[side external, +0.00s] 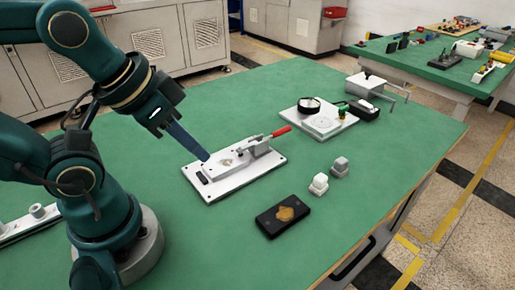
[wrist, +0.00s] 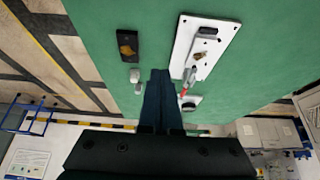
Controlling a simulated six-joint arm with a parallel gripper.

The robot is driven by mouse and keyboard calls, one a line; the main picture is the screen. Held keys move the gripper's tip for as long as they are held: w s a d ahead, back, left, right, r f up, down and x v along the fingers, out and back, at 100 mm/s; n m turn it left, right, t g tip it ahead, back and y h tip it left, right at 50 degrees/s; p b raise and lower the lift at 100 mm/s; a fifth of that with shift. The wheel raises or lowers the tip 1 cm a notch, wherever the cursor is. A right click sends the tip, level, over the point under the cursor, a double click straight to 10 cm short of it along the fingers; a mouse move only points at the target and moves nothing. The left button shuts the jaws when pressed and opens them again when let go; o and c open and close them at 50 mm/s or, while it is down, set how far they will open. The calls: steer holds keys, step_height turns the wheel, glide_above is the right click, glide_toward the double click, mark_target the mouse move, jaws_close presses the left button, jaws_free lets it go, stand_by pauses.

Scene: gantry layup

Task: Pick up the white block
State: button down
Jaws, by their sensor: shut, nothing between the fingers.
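The white block (side external: 319,184) stands on the green table, right of centre in the side view. It looks like a small cube on a slightly wider base. It also shows in the wrist view (wrist: 134,75), just left of my fingertips. My gripper (side external: 205,157) is shut and empty, its dark blue fingers together. In the side view it is above the left part of the white clamp plate, well to the left of the white block and apart from it. The closed fingers also show in the wrist view (wrist: 161,72).
A similar grey block (side external: 340,165) stands just behind the white one. A black plate with a tan patch (side external: 283,215) lies in front. The clamp plate (side external: 218,190) has a red-handled lever (side external: 281,132). Another fixture plate (side external: 330,132) lies farther back. Table right of the blocks is clear.

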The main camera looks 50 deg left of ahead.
steer(key=shift+c, duration=2.2)
jaws_free()
